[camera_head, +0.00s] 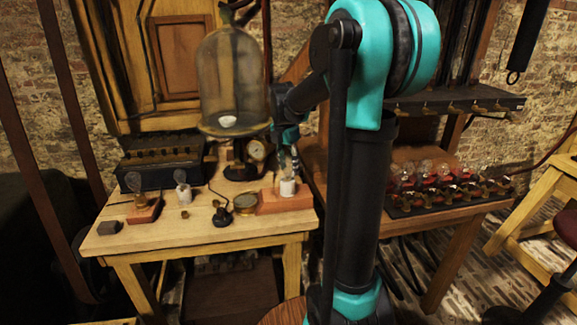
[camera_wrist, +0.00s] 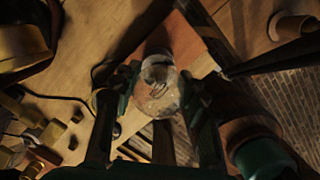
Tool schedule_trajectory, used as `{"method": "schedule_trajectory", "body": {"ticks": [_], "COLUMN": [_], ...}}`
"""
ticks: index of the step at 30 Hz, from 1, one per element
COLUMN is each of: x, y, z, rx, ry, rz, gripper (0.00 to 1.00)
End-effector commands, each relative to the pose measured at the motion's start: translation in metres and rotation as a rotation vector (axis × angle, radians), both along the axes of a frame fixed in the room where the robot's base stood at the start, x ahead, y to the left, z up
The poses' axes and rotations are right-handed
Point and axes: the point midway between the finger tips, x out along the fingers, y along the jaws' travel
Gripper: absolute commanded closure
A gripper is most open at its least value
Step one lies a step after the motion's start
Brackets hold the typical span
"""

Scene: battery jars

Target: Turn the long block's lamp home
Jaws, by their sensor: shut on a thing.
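The long block (camera_head: 270,205) is reddish-brown and lies at the right front of the wooden table, with a white holder (camera_head: 288,188) on it. My gripper (camera_head: 289,165) comes down from above at this holder. In the wrist view the lamp (camera_wrist: 157,75) is a clear glass bulb between the two fingers of my gripper (camera_wrist: 157,92), which is shut on it. The head view is too small to show how deep the lamp sits in its holder.
A glass bell jar (camera_head: 232,85) stands close behind my gripper. A short block with a lamp (camera_head: 142,207), a white lamp holder (camera_head: 183,193), a brass dish (camera_head: 245,203) and a dial gauge (camera_head: 257,150) share the table. A rack of bulbs (camera_head: 445,190) stands to the right.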

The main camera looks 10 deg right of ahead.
Motion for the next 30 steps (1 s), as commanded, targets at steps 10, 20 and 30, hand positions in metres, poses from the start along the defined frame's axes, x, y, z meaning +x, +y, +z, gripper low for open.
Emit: {"method": "schedule_trajectory", "body": {"ticks": [10, 20, 30], "x": [-0.0005, -0.0017, -0.0024], "y": [0.0002, -0.0005, -0.0007], "z": [0.0001, 0.0001, 0.0], "rx": [0.0, 0.0, -0.001], "ry": [0.001, 0.001, 0.001], "rz": [-0.11, -0.499, -0.561], "gripper": [0.92, 0.92, 0.92]}}
